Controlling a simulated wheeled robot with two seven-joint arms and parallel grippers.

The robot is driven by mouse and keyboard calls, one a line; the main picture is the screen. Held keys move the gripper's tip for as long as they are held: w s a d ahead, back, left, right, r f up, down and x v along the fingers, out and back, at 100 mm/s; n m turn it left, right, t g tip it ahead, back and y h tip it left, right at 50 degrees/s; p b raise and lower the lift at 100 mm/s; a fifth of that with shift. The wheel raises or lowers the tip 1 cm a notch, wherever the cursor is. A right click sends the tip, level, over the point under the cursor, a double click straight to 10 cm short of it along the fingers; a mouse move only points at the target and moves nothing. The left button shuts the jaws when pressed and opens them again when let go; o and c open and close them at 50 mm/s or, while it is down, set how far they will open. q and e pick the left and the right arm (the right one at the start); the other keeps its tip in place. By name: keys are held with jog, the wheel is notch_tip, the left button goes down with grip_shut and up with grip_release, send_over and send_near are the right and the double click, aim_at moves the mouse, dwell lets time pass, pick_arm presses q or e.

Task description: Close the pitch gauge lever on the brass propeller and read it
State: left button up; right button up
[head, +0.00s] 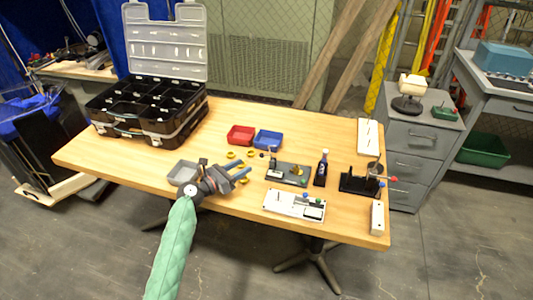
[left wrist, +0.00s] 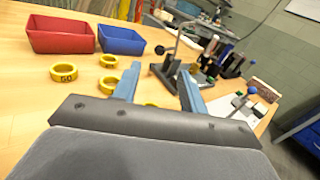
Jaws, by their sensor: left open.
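The brass propeller (head: 297,171) sits on a dark gauge base (head: 285,180) near the table's front middle. A small upright post with a lever (head: 272,160) stands at the base's left end. In the left wrist view the lever rod (left wrist: 177,45) stands raised and tilted; the propeller there is small and partly hidden. My left gripper (head: 243,172) is open and empty, left of the gauge and apart from it. Its two blue-grey fingers also show in the left wrist view (left wrist: 158,88), pointing toward the gauge. My right gripper is not in view.
Several yellow rings (head: 231,155) lie near my left gripper. A red bin (head: 241,135), a blue bin (head: 268,140) and a grey tray (head: 182,173) are close. A white plate fixture (head: 293,205), dark bottle (head: 321,169) and black stand (head: 358,184) surround the gauge.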

pick_arm(q)
jog(key=shift+w+d+r, duration=0.15)
jog(key=shift+d+r, duration=0.05)
jog(key=shift+d, duration=0.05)
jog(key=p+x, duration=0.1)
jog(key=x, duration=0.4)
jog(key=shift+w+f, duration=0.1)
jog(key=shift+x, duration=1)
grip_shut()
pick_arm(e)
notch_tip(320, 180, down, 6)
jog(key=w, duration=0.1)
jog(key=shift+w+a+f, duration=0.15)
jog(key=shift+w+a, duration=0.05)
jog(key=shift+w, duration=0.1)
